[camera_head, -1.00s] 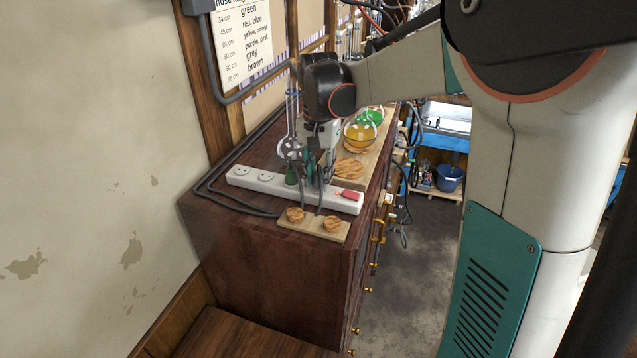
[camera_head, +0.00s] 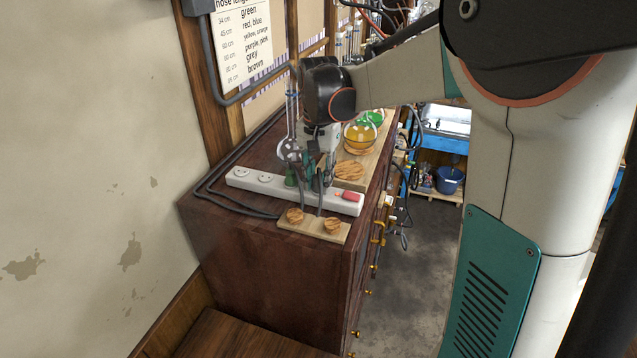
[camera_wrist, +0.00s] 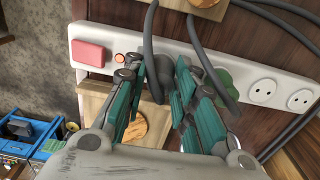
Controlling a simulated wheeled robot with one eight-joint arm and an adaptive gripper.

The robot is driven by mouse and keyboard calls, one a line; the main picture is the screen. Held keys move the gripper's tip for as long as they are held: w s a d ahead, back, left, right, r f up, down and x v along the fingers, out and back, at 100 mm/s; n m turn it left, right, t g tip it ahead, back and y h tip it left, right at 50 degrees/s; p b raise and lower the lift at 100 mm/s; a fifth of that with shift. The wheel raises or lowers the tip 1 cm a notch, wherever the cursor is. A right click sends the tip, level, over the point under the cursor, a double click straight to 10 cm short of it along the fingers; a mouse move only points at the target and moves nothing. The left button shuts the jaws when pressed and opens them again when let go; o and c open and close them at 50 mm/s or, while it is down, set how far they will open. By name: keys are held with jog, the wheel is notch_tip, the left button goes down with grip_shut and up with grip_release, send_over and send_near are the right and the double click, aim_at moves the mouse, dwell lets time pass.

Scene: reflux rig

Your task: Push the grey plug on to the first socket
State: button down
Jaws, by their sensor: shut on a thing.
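The white socket strip (camera_head: 240,183) lies on the dark cabinet, its red switch (camera_head: 349,196) at the right end. Two empty sockets show at its left end, the outer one (camera_head: 240,171) and its neighbour (camera_head: 265,177). A green plug (camera_head: 290,178) sits on the strip beside them. My gripper (camera_head: 316,182) is shut on the grey plug (camera_wrist: 159,72), between the green plug and the switch. In the wrist view the grey plug is between the teal fingers, over the strip near the switch. The fingers hide its lower end and any socket beneath, so I cannot tell how deeply it sits.
Two grey cables rise from a small wooden board (camera_head: 313,228) with round knobs in front of the strip. Behind my gripper, a wooden board (camera_head: 352,185) carries yellow (camera_head: 360,134) and green flasks. Glassware stands close to the left of my gripper.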

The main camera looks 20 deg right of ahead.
jog(key=c, duration=1.2)
grip_release()
